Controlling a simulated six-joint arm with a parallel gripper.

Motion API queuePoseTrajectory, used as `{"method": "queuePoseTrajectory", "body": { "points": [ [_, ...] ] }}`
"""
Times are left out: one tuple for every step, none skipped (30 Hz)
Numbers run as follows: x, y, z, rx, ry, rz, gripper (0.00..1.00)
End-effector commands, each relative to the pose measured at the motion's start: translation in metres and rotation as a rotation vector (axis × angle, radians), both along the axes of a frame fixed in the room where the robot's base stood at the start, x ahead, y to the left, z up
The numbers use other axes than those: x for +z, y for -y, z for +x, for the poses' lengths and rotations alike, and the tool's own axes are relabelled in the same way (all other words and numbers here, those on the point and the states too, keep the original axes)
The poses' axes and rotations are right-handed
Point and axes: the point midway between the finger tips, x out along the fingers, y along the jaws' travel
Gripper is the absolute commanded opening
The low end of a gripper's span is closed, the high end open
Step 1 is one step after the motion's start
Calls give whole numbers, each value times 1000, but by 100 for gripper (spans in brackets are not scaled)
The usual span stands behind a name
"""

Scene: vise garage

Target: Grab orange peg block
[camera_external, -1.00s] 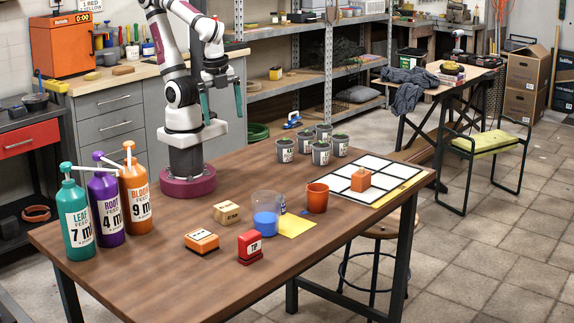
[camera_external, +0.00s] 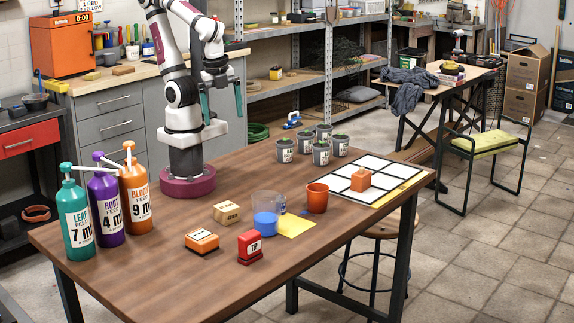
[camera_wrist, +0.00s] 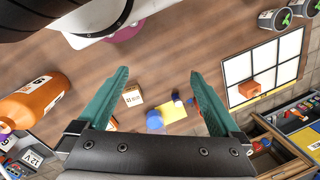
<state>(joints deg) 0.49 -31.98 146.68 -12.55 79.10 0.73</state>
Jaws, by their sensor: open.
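A small orange block (camera_external: 361,181) with a peg-like top sits on the white grid board (camera_external: 384,167) at the table's right end. It also shows in the wrist view (camera_wrist: 249,89), right of the fingers. Another orange block (camera_external: 202,241) with a pale, marked top lies near the front middle of the table. My gripper (camera_external: 222,103) is high above the table's back edge, well away from both blocks. Its two teal fingers are spread with nothing between them, as the wrist view (camera_wrist: 158,76) shows.
Between the blocks stand a beaker of blue liquid (camera_external: 266,215), an orange cup (camera_external: 317,198) and a yellow sheet (camera_external: 294,226). A wooden block (camera_external: 227,212) and red stamp (camera_external: 250,247) are near. Several potted plants (camera_external: 321,153) stand behind; pump bottles (camera_external: 104,207) stand left.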

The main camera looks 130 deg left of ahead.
Motion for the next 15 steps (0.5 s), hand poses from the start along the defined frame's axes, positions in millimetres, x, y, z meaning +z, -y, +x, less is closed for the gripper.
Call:
{"method": "queuePoseTrajectory", "body": {
  "points": [
    [0, 0, 0, 0, 0, 0, 100],
    [0, 0, 0, 0, 0, 0, 100],
    [0, 0, 0, 0, 0, 0, 100],
    [0, -1, 1, 4, 3, 2, 100],
    [-1, -4, 5, 13, 10, 9, 100],
    [-3, -13, 15, 45, 32, 26, 100],
    [-5, -24, 27, 77, 59, 45, 100],
    [-9, -39, 42, 114, 97, 73, 100],
    [-14, -67, 66, 164, 158, 115, 100],
    [-20, -92, 84, 192, 209, 148, 100],
    [-27, -120, 101, 213, 264, 177, 100],
    [-37, -155, 121, 223, 338, 204, 100],
    [-46, -179, 133, 224, 393, 212, 100],
    [-57, -201, 142, 218, 446, 209, 100],
    [-72, -227, 151, 210, 520, 187, 100]
  ]
}}
